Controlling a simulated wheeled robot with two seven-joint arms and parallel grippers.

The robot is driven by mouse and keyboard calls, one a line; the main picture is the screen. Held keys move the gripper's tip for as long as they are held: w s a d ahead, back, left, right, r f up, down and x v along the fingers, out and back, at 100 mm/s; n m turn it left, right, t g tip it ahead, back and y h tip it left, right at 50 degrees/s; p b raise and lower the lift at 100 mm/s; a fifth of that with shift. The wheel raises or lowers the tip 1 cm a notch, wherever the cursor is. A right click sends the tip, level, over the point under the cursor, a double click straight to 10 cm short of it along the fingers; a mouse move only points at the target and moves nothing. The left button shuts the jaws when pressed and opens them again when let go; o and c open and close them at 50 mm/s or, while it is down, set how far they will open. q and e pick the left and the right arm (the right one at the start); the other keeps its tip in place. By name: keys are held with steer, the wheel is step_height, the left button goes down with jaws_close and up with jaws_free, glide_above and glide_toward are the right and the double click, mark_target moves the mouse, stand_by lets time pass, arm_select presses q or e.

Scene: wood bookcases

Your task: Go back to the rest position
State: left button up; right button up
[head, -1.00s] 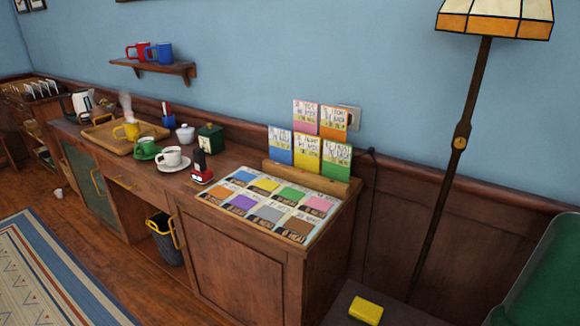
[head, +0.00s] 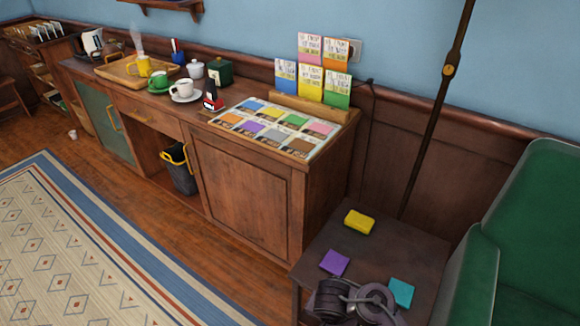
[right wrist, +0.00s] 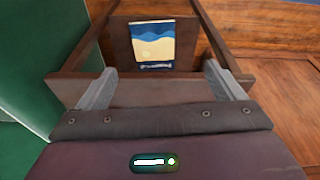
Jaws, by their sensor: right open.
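My right gripper (right wrist: 160,72) is open in the right wrist view, its two grey fingers wide apart with nothing between them. Beyond the fingers is a dark wooden frame or compartment (right wrist: 100,60). A card or booklet (right wrist: 152,42) with a blue and sandy picture lies in it. I cannot tell whether the fingers touch the wood.
A green armchair (head: 535,220) stands at right. The cabinet (head: 240,195) holds cups and cards.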

steer(key=s+d+f+n+g+y+p, duration=0.1)
steer(key=s+d+f+n+y, duration=0.1)
steer(key=s+f, duration=0.65)
steer(key=s+d+f+n+g+y+p, duration=0.1)
steer(key=s+f, duration=0.3)
steer(key=f, duration=1)
arm_select(q)
steer(key=r, duration=0.1)
steer(key=s+r, duration=0.1)
steer(key=shift+r+p, duration=0.3)
arm_select(e)
steer(key=s+d+f+n+h, duration=0.1)
steer(key=s+d+f, duration=0.3)
steer(key=s, duration=0.5)
steer(key=s+d+f+n+t, duration=0.1)
steer(key=s+d+f+n, duration=0.3)
steer(key=s, duration=0.5)
steer(key=shift+s+d+f+h, duration=0.35)
steer(key=shift+d+f, duration=0.3)
steer(key=shift+d, duration=0.4)
